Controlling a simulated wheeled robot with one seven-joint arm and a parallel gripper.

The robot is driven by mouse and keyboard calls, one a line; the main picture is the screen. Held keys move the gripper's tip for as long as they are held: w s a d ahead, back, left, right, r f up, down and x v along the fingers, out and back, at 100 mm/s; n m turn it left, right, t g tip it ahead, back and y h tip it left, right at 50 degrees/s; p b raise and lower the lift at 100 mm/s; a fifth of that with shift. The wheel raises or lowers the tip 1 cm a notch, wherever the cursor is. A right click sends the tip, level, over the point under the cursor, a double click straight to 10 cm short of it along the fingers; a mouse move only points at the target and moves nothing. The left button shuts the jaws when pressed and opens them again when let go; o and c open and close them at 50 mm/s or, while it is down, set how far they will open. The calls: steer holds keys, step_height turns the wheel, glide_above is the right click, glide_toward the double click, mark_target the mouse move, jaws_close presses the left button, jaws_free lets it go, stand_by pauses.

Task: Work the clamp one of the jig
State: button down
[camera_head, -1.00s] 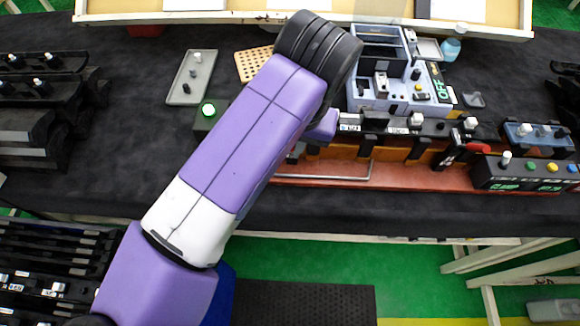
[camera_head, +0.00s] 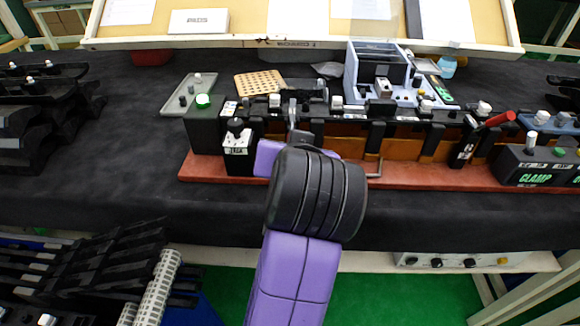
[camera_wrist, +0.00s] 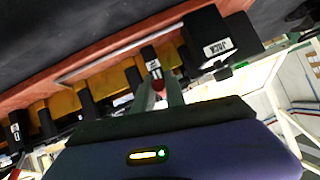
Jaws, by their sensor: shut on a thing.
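The jig is a long black and orange fixture on a red-brown base (camera_head: 420,176), on the dark bench. In the head view my wrist covers most of this clamp. A second clamp with a raised red handle (camera_head: 497,119) stands at the jig's right side, away from my gripper.
A control box reading CLAMP (camera_head: 536,170) is at the right. A blue-grey machine (camera_head: 376,66) stands behind. Bare cloth lies in front.

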steer(key=shift+w+f+t+b, duration=0.1)
steer(key=shift+f+t+b, duration=0.95)
steer(key=shift+b, duration=1.05)
steer(key=shift+w+t+b, duration=0.1)
steer(key=shift+t+b, duration=0.15)
steer(key=shift+b, duration=0.25)
steer(key=c, duration=1.4)
jaws_free()
steer(key=shift+v, duration=3.9)
